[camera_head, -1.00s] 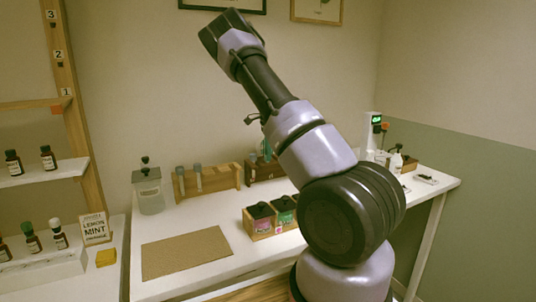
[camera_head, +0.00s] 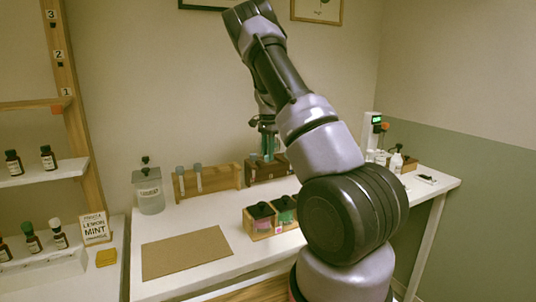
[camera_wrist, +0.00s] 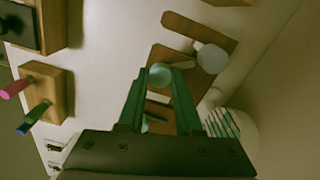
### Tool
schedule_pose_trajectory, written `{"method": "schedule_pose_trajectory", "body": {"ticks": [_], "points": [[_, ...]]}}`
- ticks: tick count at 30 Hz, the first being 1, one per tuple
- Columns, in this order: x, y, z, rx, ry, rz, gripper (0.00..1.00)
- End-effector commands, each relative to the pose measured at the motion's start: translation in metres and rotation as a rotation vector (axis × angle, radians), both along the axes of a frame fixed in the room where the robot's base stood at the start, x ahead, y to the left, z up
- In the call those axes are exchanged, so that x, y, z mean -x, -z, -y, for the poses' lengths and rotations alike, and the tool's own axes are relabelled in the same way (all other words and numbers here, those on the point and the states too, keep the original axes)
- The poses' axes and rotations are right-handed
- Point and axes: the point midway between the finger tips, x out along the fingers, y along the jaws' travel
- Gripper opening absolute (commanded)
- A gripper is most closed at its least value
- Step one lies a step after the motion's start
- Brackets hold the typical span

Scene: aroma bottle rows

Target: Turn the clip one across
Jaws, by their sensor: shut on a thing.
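My gripper (camera_head: 268,133) is at the back of the table, over a dark wooden rack (camera_head: 270,172). In the wrist view its two dark green fingers (camera_wrist: 160,78) point up the picture, with a round teal thing (camera_wrist: 160,73) between their tips. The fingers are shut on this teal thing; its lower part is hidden. Wooden pieces (camera_wrist: 198,33) of a rack lie beyond the fingers. A pale grey-blue round top (camera_wrist: 212,60) stands just right of the fingertips. I cannot make out which part is the clip.
A light wooden rack with tubes (camera_head: 215,181) and a clear jar (camera_head: 149,192) stand to the left. A wooden box (camera_head: 262,234) with dark-lidded jars stands in front. A brown mat (camera_head: 187,252) lies bare at the front left. Bottles stand at the right end.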

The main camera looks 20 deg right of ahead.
Motion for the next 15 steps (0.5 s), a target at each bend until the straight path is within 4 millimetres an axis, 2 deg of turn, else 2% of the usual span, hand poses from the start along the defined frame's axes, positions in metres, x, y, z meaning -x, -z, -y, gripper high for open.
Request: {"method": "schedule_pose_trajectory", "body": {"ticks": [15], "points": [[-0.0007, -0.0003, 0.0007, 0.000, -0.491, 0.001, 0.00]]}}
